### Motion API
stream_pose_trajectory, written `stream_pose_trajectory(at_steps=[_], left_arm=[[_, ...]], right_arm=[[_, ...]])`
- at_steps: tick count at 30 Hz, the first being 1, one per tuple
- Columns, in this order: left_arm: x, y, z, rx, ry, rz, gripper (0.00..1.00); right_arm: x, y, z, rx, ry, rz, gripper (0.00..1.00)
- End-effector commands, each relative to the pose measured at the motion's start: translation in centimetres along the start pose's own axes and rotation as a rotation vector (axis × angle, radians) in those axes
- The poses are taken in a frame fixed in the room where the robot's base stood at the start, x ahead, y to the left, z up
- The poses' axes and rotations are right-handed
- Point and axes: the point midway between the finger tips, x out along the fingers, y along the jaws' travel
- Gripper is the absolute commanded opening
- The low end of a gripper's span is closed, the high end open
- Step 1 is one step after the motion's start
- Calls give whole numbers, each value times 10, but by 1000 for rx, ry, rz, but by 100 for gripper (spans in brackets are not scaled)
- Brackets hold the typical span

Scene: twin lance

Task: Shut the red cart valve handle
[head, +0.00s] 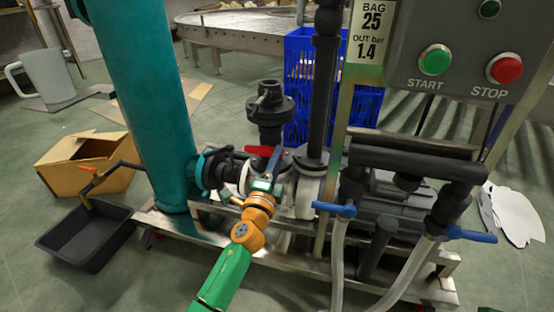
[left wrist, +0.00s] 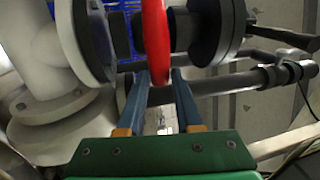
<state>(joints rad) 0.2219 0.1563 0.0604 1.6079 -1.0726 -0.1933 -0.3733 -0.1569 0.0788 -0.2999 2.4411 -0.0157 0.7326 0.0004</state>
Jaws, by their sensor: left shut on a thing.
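The red cart valve handle (head: 262,150) shows in the head view on the dark pipework of the cart, just right of the teal column. Part of it is hidden behind my left gripper (head: 273,163). In the left wrist view the handle is a red upright bar (left wrist: 155,38) beside a dark flange. Its lower end lies between the two blue-grey fingers of my left gripper (left wrist: 160,78), which is shut on it. My right gripper is in neither view.
A teal column (head: 140,95) stands left of the valve. Blue-handled taps (head: 334,209) with hoses are to the right, below a control panel (head: 460,45). A black tray (head: 85,237) and a cardboard box (head: 85,160) lie on the floor at left. Blue crates (head: 300,110) stand behind.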

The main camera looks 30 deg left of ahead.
Motion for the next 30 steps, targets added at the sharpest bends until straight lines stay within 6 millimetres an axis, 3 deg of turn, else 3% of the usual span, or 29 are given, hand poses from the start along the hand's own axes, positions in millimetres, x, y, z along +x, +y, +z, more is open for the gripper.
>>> stream_pose_trajectory(at_steps=[18,19,22,30], left_arm=[[-1,3,0,39,8,3,0],[-1,3,0,39,8,3,37],[-1,3,0,38,8,2,63],[-1,2,0,38,8,1,63]], right_arm=[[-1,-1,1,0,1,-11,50],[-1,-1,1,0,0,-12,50],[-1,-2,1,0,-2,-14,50],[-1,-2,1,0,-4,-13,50]])
